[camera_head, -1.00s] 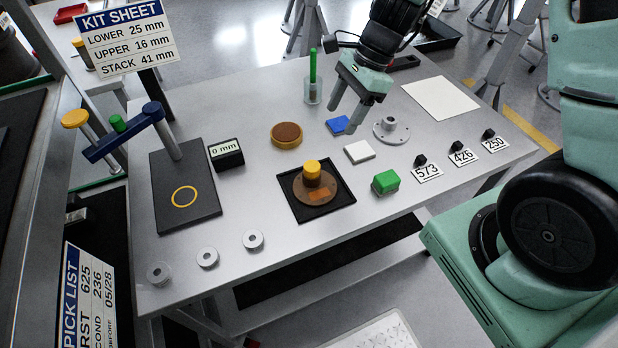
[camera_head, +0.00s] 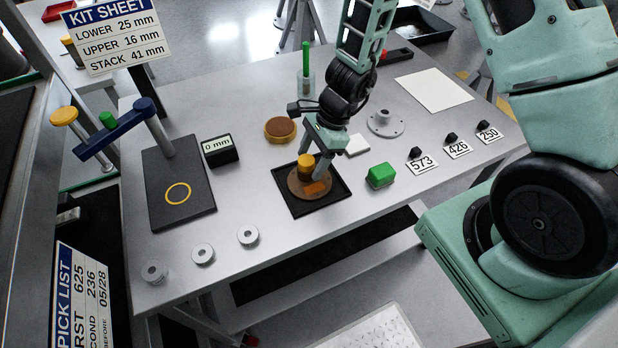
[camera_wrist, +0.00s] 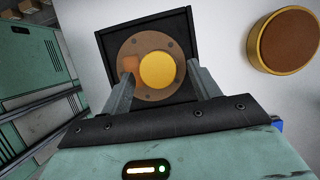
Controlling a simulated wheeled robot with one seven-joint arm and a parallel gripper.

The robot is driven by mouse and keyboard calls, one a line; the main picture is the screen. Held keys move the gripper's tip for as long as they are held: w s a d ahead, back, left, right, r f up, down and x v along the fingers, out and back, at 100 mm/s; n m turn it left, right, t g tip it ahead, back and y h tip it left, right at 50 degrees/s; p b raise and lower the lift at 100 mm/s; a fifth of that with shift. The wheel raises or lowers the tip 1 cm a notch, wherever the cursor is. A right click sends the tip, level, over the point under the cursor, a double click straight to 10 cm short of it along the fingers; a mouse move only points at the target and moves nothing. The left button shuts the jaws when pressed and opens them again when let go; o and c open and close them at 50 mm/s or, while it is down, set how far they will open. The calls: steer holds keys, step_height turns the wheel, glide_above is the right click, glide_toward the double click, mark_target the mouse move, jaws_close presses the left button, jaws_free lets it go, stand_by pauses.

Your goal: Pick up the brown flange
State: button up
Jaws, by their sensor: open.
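The brown flange (camera_head: 298,188) lies on a black square mat (camera_head: 333,202) on the grey table. It is a round disc with small holes, an orange patch and a yellow cylindrical hub (camera_head: 306,162) standing up from it. My gripper (camera_head: 315,164) is over the flange, with its fingers at the hub. In the wrist view the flange (camera_wrist: 150,92) and its yellow top (camera_wrist: 157,70) show between my two spread fingers (camera_wrist: 160,88). The fingers are open and stand apart from the hub there. Whether a fingertip touches the flange is unclear.
A green block (camera_head: 380,176) and a white block (camera_head: 357,145) are close on the right. A grey flange (camera_head: 385,123) stands farther back. A brown-topped yellow disc (camera_head: 280,129) and a 0 mm display (camera_head: 220,150) are left. The table front of the mat is clear.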

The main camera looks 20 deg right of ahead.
steer(key=shift+x, duration=1.15)
jaws_close()
steer(key=shift+r, duration=0.1)
